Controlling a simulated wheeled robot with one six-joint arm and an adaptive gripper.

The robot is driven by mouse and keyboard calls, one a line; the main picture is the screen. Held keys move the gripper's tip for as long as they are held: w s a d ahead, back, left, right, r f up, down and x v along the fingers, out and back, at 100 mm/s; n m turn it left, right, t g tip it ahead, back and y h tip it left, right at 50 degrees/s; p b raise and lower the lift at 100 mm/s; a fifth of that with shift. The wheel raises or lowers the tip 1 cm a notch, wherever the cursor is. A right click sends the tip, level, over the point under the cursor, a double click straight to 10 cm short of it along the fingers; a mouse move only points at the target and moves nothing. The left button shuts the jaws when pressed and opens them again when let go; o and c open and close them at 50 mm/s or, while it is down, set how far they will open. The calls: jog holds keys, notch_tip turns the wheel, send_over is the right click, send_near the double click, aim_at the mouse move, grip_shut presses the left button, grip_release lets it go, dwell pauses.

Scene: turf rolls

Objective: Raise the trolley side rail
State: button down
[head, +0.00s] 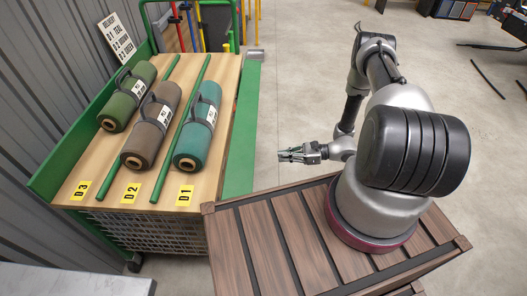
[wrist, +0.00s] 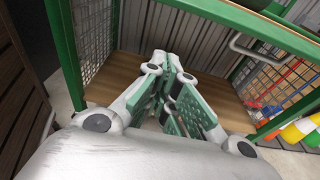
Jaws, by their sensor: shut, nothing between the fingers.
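The trolley (head: 228,80) has a wooden deck with turf rolls on it. A long green side rail (head: 242,135) runs along the deck's right side, low and apparently folded down. The opposite green side (head: 75,150) stands above the deck. In the wrist view, a green bar (wrist: 225,15) crosses the upper right, with a grey handle (wrist: 262,52) below it. My gripper (head: 283,155) is shut and empty, to the right of the lowered rail and apart from it. In the wrist view my gripper (wrist: 178,62) points toward the trolley's lower wooden shelf (wrist: 215,92).
Green (head: 122,107), brown (head: 140,143) and teal (head: 195,143) rolls lie on the deck, with green bars between lanes. A slatted wooden crate top (head: 265,240) lies under my arm. Colourful items (wrist: 290,110) show at right in the wrist view.

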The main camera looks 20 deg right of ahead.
jog(key=x, duration=1)
jog(key=shift+s+d+r, duration=0.1)
jog(key=shift+d+r, duration=0.1)
jog(key=shift+r, duration=0.8)
jog(key=shift+d+r, duration=0.2)
jog(key=shift+r, duration=0.8)
